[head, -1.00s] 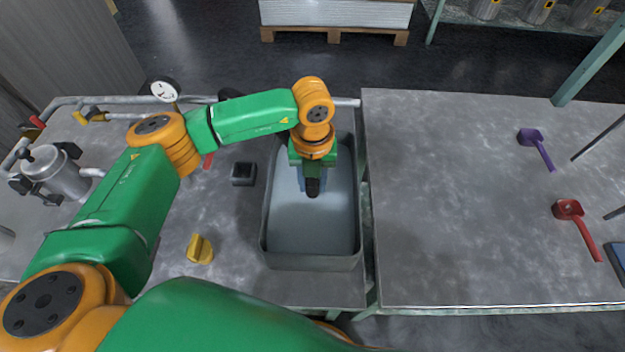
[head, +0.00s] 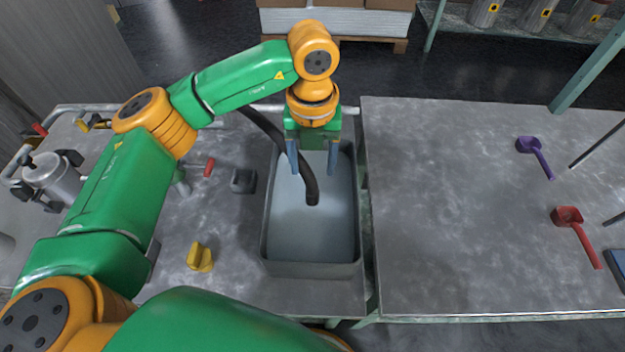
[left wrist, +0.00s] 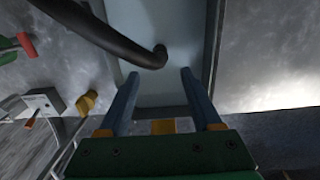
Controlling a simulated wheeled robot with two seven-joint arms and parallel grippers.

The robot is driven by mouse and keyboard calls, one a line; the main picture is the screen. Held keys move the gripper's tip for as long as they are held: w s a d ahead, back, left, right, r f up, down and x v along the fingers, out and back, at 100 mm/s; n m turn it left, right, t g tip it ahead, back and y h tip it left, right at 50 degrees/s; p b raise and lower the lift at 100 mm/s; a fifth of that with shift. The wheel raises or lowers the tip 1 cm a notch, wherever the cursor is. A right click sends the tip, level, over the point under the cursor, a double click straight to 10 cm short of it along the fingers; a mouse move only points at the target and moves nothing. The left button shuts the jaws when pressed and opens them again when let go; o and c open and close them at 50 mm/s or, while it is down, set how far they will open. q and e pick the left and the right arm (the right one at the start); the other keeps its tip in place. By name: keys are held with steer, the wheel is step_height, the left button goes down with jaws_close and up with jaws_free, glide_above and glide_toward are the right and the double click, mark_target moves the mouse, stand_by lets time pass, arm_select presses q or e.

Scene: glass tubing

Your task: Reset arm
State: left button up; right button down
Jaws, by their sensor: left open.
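My left gripper (head: 314,165) hangs over the far part of a grey bin (head: 312,266), pointing down. Its two blue fingers are spread with nothing between them. In the left wrist view the open fingers (left wrist: 159,98) also stand apart above the bin's pale inside. A black hose (head: 309,183) runs down behind the gripper and its end hangs over the bin, apart from the fingers. The hose also crosses the top of the left wrist view (left wrist: 115,40). My right gripper is in neither view.
On the left table are a yellow knob (head: 200,257), a small dark block (head: 243,180), a red-handled valve (head: 209,167) and a metal canister (head: 48,175).

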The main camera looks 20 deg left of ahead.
arm_select(q)
step_height(320, 180, up, 3)
steer(key=shift+f, duration=0.1)
stand_by(0.3)
